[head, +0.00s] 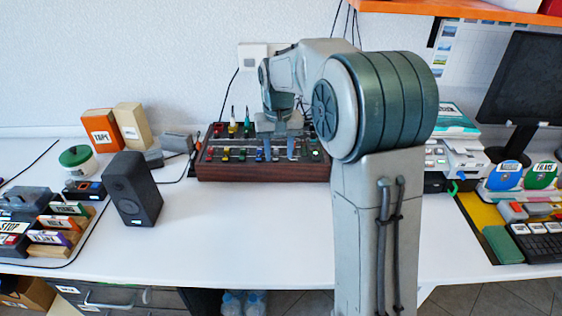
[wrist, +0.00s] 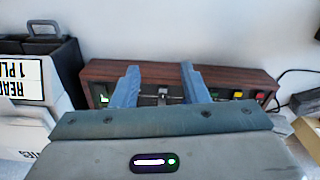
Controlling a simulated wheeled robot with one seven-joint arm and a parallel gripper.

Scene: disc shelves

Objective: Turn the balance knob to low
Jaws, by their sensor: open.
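The wood-sided control console (head: 262,173) stands on the white table at the back, with several coloured knobs, sliders and switches on its dark top. It also shows in the wrist view (wrist: 232,76). My gripper (head: 280,148) points down over the middle-right of the console. In the wrist view my gripper (wrist: 158,68) has its two blue fingers apart, with nothing held between them. A small pale control (wrist: 163,91) shows between the fingers. I cannot tell which control is the balance knob or where it is set; labels are too small, and my gripper hides part of the panel.
A black speaker (head: 132,188) stands left of the console. Orange (head: 101,130) and tan (head: 132,127) boxes are behind it. A printer (head: 455,155) and a monitor (head: 522,85) are at the right. The table front is clear.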

